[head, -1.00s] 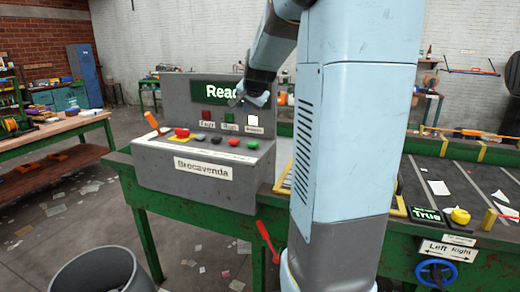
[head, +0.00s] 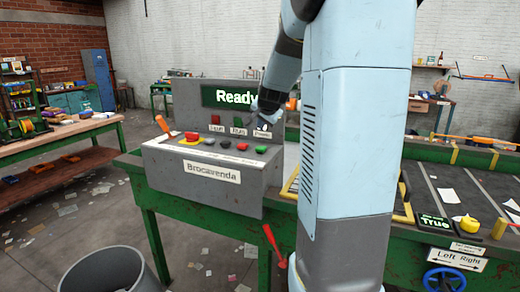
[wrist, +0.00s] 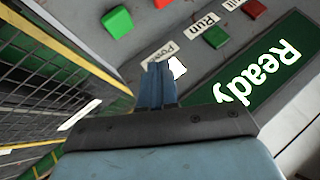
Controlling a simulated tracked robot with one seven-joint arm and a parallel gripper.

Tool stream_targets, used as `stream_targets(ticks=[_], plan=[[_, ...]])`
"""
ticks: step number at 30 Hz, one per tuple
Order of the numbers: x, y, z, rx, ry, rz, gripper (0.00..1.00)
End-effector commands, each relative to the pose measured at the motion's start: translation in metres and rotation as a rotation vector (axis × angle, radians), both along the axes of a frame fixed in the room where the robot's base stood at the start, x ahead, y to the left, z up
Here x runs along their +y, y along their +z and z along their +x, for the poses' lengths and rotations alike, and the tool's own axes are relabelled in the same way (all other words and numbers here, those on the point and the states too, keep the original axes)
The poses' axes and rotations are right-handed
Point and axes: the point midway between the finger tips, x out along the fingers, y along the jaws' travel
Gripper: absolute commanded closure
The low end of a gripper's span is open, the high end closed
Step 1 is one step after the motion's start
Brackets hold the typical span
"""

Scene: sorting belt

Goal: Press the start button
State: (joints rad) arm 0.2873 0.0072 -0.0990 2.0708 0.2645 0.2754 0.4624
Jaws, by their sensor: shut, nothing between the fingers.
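The grey console "Brocavenda" (head: 165,165) carries a row of buttons on its sloped top. A green button (head: 261,149) is at the right end, with a red button (head: 242,146) to its left; both also show in the wrist view, the green one (wrist: 117,19) larger. I cannot read the labels under the buttons. My gripper (head: 261,122) is shut and empty, above and behind the green button, before the console's upright panel. In the wrist view its fingertips (wrist: 158,68) overlap the "Power" label beside a lit white lamp; I cannot tell whether they touch.
The display (head: 230,97) reads "Ready". A red mushroom button on yellow (head: 191,137) and two dark buttons sit left on the console. An orange-handled lever (head: 162,125) stands at its left edge. The belt (head: 440,185) lies right of my arm. A grey bin (head: 110,270) stands in front.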

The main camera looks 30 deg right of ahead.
Motion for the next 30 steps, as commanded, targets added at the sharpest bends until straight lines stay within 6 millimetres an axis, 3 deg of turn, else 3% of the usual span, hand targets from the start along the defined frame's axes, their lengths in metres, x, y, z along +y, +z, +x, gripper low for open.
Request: stream_targets(ticks=[13,30], plan=[[0.001,-0.045,0.0,0.0,0.001,0.001,1.0],[0.002,-0.052,0.0,0.0,0.002,0.0,1.0]])
